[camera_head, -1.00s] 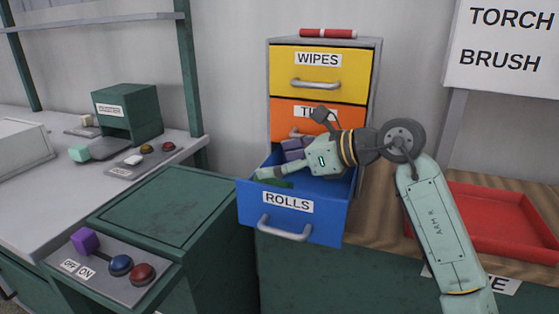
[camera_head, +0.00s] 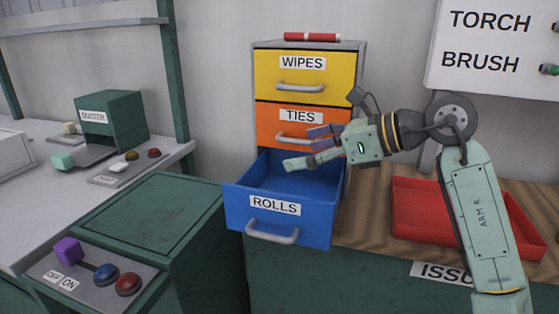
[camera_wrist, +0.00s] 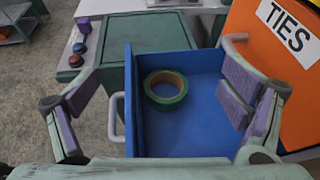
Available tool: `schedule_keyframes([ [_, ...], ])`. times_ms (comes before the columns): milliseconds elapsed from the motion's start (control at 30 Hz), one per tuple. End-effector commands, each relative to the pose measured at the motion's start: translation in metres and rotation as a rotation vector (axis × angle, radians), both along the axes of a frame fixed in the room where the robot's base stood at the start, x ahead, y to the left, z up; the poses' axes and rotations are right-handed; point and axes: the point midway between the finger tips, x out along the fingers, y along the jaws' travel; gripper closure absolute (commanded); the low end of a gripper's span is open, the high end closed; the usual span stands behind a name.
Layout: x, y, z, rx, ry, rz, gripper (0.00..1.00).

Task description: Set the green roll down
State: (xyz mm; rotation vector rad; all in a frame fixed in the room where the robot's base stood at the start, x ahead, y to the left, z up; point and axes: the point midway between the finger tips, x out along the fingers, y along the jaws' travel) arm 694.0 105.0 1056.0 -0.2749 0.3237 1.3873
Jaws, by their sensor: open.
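The green roll (camera_wrist: 167,102) lies flat inside the open blue ROLLS drawer (camera_head: 273,217), beside the inner face of the drawer front, in the wrist view. In the head view it does not show; the drawer's front wall hides that part of the floor. My gripper (camera_head: 302,148) is open and empty above the drawer. In the wrist view its fingers stand wide apart to either side of the roll and do not touch it.
The orange TIES drawer (camera_head: 267,123) and yellow WIPES drawer (camera_head: 322,73) are shut above. A red tray (camera_head: 410,225) sits to the right on the wooden counter. A green cabinet (camera_head: 150,219) with a button panel (camera_head: 92,280) stands at the left.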

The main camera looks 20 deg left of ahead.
Motion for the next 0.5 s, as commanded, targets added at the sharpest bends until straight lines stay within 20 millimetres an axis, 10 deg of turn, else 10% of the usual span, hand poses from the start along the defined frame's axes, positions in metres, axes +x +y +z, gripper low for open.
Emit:
schedule_keyframes([
  [500,-0.005,-0.028,0.012,-0.001,0.002,0.001,0.08],
])
